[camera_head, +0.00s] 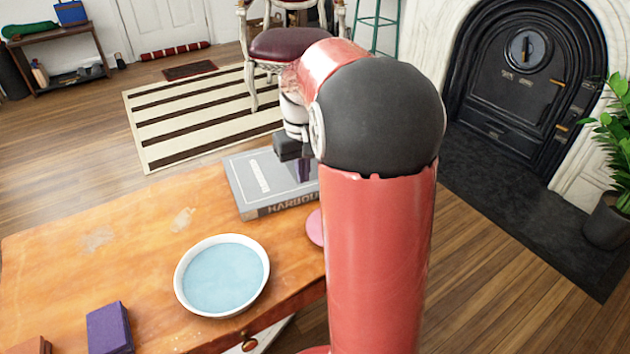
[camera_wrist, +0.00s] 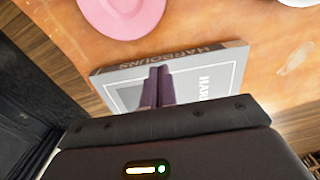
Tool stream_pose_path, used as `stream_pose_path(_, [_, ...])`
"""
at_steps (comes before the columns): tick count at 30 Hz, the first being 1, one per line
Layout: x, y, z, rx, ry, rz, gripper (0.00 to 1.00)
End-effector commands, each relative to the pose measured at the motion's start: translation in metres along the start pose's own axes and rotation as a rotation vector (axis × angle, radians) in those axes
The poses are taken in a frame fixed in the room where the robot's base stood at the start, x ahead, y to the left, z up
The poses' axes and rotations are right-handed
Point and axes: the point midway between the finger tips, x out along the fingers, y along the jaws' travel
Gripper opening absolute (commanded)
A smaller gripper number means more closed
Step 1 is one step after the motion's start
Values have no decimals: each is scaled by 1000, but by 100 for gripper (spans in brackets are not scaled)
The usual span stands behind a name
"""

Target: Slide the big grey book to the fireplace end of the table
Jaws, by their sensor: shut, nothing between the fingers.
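The big grey book (camera_head: 252,180) lies flat at the far right part of the wooden table, close to the table's edge, with its lettered spine toward me. My arm hides its right end. My gripper (camera_head: 304,172) is shut and empty, pointing down over the book. In the wrist view the closed fingers (camera_wrist: 158,78) overlap the cover of the book (camera_wrist: 212,78); I cannot tell whether they touch it. The wooden table (camera_head: 130,225) runs from lower left toward the book. The fireplace (camera_head: 525,80) stands at the right, past the table.
A white bowl with a pale blue inside (camera_head: 222,275) stands in front of the book. A pink round dish (camera_wrist: 122,12) lies near the spine side. A purple block (camera_head: 110,328) sits at lower left. A chair (camera_head: 285,45) stands behind. The table's left part is mostly clear.

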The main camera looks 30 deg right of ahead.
Motion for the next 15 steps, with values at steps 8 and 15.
stream_pose_path(8, [54,0,0,-3,-4,-1,0])
stream_pose_path(15, [82,0,0,-3,-2,-1,0])
